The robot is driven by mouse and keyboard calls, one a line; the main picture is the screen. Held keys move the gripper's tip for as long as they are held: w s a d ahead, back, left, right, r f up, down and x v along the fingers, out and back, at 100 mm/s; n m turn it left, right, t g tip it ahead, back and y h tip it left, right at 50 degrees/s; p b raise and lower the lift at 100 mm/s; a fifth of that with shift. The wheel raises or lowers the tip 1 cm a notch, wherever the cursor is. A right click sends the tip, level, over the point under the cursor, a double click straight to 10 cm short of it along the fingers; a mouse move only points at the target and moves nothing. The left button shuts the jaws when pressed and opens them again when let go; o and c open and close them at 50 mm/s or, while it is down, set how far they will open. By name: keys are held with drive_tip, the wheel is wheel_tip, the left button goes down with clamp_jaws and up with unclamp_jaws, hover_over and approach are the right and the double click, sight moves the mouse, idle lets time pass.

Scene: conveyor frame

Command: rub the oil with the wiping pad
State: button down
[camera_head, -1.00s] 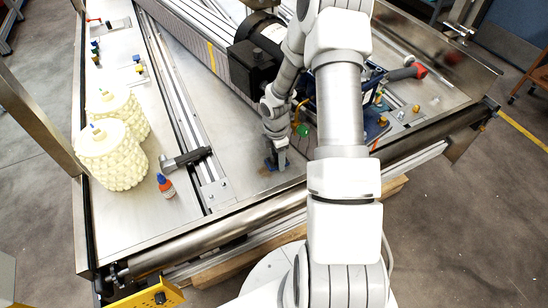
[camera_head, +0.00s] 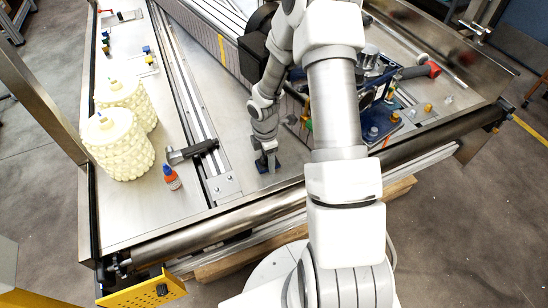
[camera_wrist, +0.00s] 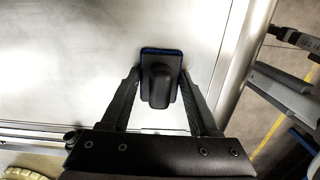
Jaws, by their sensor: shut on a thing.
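The wiping pad (camera_wrist: 147,53) is a dark block with a blue edge and a raised black grip. My gripper (camera_wrist: 160,84) is shut on that grip, one finger on each side. In the head view my gripper (camera_head: 266,153) points down near the front edge of the metal plate, with the dark pad (camera_head: 268,166) below it. The pad appears to rest flat on the plate, though exact contact is hard to tell. I see no distinct oil patch now; any oil under the pad is hidden.
A dark motor unit (camera_head: 256,52) is behind. Blue fixtures (camera_head: 377,122) lie right, partly behind my arm. The plate left of the pad is clear.

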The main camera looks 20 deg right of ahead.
drive_tip(key=shift+a+f, duration=0.1)
drive_tip(key=shift+a, duration=0.85)
wheel_tip(320, 180, up, 6)
drive_tip(key=p, duration=0.4)
drive_tip(key=shift+p, duration=0.4)
drive_tip(key=shift+r+p, duration=1.35)
drive_tip(key=shift+r, duration=0.25)
drive_tip(key=shift+f, duration=0.1)
